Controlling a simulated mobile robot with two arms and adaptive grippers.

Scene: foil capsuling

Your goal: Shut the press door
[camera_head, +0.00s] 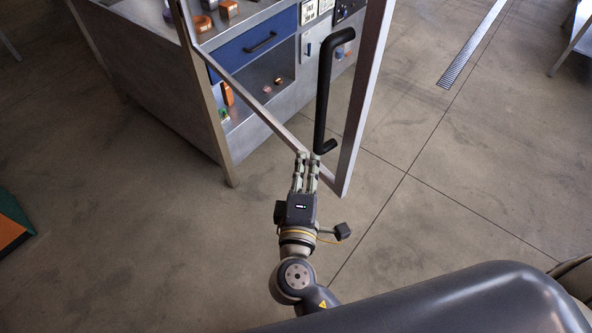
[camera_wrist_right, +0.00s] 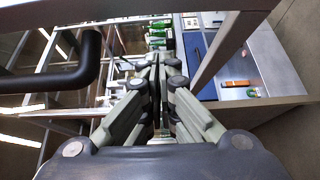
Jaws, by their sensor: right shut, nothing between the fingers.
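The press door is a pale metal frame (camera_head: 364,100) that stands open, jutting out from the bench toward me. A black bar handle (camera_head: 323,95) is fixed upright near its free edge. My right gripper (camera_head: 307,158) is shut and empty, its fingertips at the door's bottom rail just beside the handle's lower end. I cannot tell whether they touch the frame. In the right wrist view the closed fingers (camera_wrist_right: 158,75) point toward the bench, with the handle (camera_wrist_right: 70,78) to their left. My left gripper does not show.
Behind the door is a grey metal bench (camera_head: 140,75) with a blue drawer (camera_head: 255,45) and small items on its shelves. A green and orange object (camera_head: 12,228) lies at the left edge. The concrete floor around the door is clear, with a drain grate (camera_head: 470,48) farther off.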

